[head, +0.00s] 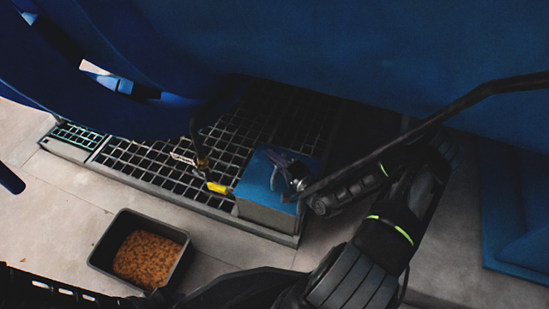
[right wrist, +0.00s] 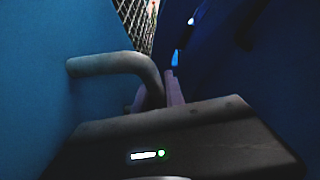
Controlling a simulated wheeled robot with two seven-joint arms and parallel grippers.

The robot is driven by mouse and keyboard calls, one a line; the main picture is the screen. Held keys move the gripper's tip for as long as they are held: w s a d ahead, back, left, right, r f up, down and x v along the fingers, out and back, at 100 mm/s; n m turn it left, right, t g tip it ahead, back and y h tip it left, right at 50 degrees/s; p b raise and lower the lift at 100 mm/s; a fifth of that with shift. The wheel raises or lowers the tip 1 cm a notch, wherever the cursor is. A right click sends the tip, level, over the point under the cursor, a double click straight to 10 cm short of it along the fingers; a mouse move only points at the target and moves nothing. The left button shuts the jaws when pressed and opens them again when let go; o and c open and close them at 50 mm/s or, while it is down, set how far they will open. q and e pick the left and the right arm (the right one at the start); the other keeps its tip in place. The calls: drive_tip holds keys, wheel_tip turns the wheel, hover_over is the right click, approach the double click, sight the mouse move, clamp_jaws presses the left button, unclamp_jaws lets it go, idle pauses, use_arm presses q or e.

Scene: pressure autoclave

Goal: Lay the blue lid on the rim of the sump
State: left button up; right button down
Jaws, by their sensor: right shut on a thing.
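The blue lid (head: 256,181) is at the right end of the floor grating in the head view, looking like a box with a blue top and a greyer front side. My right gripper (head: 289,174) is over its top, shut on the lid's handle. In the right wrist view the bent grey handle (right wrist: 115,65) runs between the pale fingers (right wrist: 158,96), with the lid's blue face (right wrist: 40,90) on the left. The sump's rim is not clear; the frame around the grating is near the lid. I cannot tell whether the lid touches it. My left gripper is not in view.
The grating (head: 150,160) lies left of the lid. A yellow-handled valve (head: 217,187) stands close to the lid's left side. A dark tray of brown pellets (head: 183,262) sits on the floor in front. The large blue vessel (head: 330,50) fills the back.

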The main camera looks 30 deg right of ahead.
drive_tip(key=shift+f+b, duration=0.5)
drive_tip(key=c, duration=1.4)
unclamp_jaws()
drive_tip(key=shift+o, duration=0.4)
drive_tip(key=shift+f, duration=0.15)
drive_tip(key=shift+s, duration=0.1)
drive_tip(key=s+p, duration=0.1)
drive_tip(key=s, duration=0.1)
drive_tip(key=s+r+p, duration=0.1)
drive_tip(key=s, duration=0.1)
drive_tip(key=s+p, duration=0.1)
drive_tip(key=s, duration=0.2)
drive_tip(key=shift+d+r, duration=0.25)
drive_tip(key=shift+r, duration=0.05)
drive_tip(key=shift+s, duration=0.25)
